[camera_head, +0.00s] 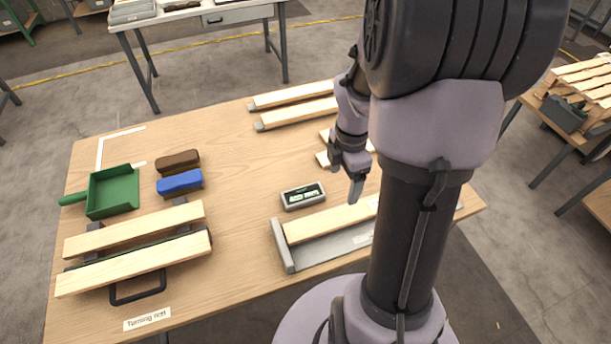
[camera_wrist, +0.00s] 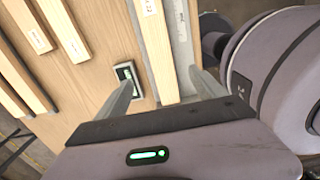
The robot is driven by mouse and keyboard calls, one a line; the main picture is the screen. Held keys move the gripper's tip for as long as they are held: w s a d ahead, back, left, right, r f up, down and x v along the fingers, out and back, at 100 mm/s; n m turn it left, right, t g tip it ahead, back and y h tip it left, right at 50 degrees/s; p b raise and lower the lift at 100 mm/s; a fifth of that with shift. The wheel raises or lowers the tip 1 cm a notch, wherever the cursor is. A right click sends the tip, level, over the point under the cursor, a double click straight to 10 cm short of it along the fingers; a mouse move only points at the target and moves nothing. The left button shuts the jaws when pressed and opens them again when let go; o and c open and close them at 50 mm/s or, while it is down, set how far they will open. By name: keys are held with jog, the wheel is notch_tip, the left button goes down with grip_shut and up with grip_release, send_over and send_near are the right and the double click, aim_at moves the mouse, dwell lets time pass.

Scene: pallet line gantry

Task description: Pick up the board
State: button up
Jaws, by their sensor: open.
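Several pale boards lie on the wooden table; which one is meant I cannot tell. One board (camera_head: 325,220) lies along a grey angled fixture (camera_head: 283,248), its right part hidden behind my arm. In the wrist view what seems to be this board (camera_wrist: 152,45) runs beside the grey fixture (camera_wrist: 181,35), between the fingers in the picture. Two boards (camera_head: 135,228) (camera_head: 135,263) lie across the rest at front left. Two more boards (camera_head: 290,95) (camera_head: 297,113) lie at the back. My gripper (camera_head: 346,176) is open and empty above the table, also seen in the wrist view (camera_wrist: 166,88).
A small grey box with a green display (camera_head: 303,196) stands beside the fixture. A green dustpan (camera_head: 112,191), a brown brush (camera_head: 178,162) and a blue block-like brush (camera_head: 181,182) sit at left. The table's middle is clear.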

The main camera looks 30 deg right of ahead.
jog(key=b, duration=0.4)
send_over(339, 216)
notch_tip(339, 216, down, 10)
jog(key=shift+w+d+f, duration=0.1)
notch_tip(339, 216, down, 6)
jog(key=shift+b, duration=1.05)
jog(key=shift+c, duration=0.9)
jog(key=c, duration=1.4)
